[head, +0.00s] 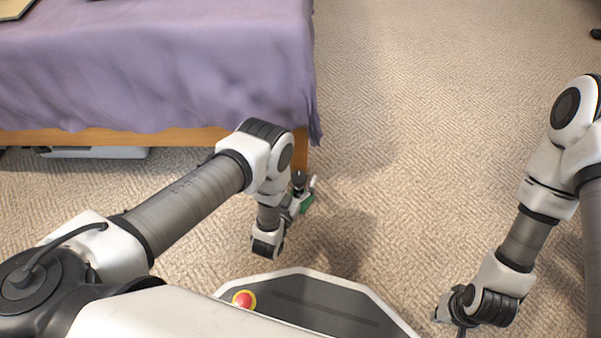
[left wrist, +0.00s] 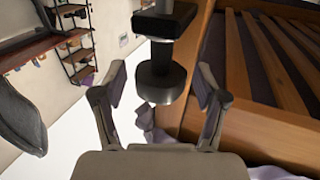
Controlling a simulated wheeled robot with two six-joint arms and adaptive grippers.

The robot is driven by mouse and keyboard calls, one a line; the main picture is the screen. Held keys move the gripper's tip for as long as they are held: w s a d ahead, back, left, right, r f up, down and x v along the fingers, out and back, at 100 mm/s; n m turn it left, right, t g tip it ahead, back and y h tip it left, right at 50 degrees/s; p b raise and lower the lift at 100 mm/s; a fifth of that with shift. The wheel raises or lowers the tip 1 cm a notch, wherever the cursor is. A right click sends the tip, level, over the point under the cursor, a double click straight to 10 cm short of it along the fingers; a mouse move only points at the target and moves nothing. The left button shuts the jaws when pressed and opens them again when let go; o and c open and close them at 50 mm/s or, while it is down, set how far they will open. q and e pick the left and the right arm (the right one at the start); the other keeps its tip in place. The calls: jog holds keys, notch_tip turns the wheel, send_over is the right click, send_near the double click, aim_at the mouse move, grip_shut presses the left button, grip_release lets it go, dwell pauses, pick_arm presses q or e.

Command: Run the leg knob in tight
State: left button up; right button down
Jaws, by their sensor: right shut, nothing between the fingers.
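The leg knob (left wrist: 161,80) is a dark round cylinder under a black block (left wrist: 166,22) in the left wrist view. It sits between the fingers of my left gripper (left wrist: 158,82), with a gap on each side. My left gripper is open and does not appear to touch the knob. In the head view my left gripper (head: 306,196) is low beside the bed's corner leg (head: 301,150), largely behind my arm. My right gripper (head: 459,328) is at the bottom edge of the head view, partly cut off. It is shut and apart from the bed.
A bed with a purple cover (head: 170,65) and a wooden rail (head: 180,137) fills the upper left. A pale flat item (head: 98,152) lies under it. The carpet (head: 420,130) right of the bed is clear. Wooden slats (left wrist: 262,60) show in the left wrist view.

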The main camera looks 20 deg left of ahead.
pick_arm(q)
jog(key=c, duration=1.1)
jog(key=shift+a+m+h, duration=0.1)
jog(key=shift+m+h, duration=0.3)
jog(key=shift+h, duration=0.2)
jog(key=m+g+h, duration=0.1)
jog(key=m+h, duration=0.1)
jog(key=h, duration=0.2)
jog(key=shift+w+r+m+p, duration=0.1)
jog(key=shift+m+p, duration=0.3)
jog(key=m+g+h, duration=0.2)
jog(key=h, duration=0.1)
jog(key=shift+m+h, duration=0.3)
jog(key=shift+h, duration=0.1)
jog(key=m+g+h+b, duration=0.1)
jog(key=m+g+h, duration=0.2)
jog(key=g+h, duration=0.1)
jog(key=shift+w+m, duration=0.1)
jog(key=shift+m, duration=0.2)
jog(key=m+g+h+b, duration=0.1)
jog(key=g, duration=0.1)
jog(key=m+g+h+b, duration=0.1)
jog(key=g, duration=0.1)
jog(key=shift+f+m, duration=0.2)
jog(key=shift+m, duration=0.2)
jog(key=shift+r+m+g+h+b, duration=0.1)
jog(key=shift+m+g+h+b, duration=0.45)
jog(key=shift+g, duration=0.45)
